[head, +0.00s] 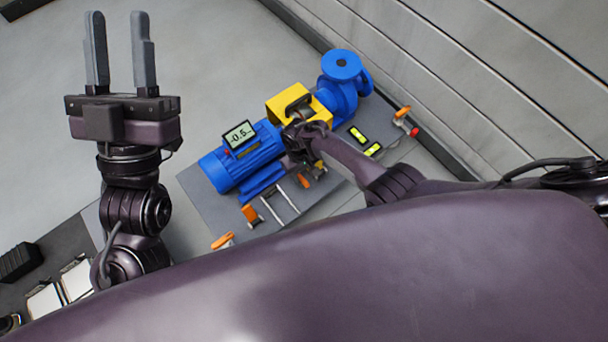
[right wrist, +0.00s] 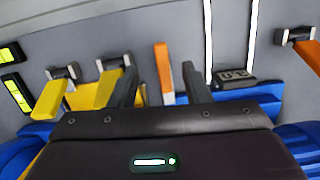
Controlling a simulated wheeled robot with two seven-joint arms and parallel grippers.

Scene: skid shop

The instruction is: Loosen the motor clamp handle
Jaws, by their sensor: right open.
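The blue motor (head: 245,158) lies on a grey base plate (head: 215,205) and carries a small display. Orange clamp handles stand around the plate: one (head: 250,213) in front of the motor, one (head: 222,240) at the near edge, one (head: 403,112) at the far right. In the right wrist view an upright orange handle (right wrist: 164,75) shows between the spread fingers of my right gripper (right wrist: 160,67), without clear contact; its depth is hard to tell. The head view mostly hides this gripper behind its wrist. My left gripper (head: 120,50) is open and empty, away from the motor.
A yellow guard (head: 287,96) and blue pump (head: 340,88) adjoin the motor. Two yellow levels (head: 358,134) lie on the plate. Two yellow handles (right wrist: 105,90) show left of my right fingers. A ribbed wall (head: 440,85) runs behind; floor at left is open.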

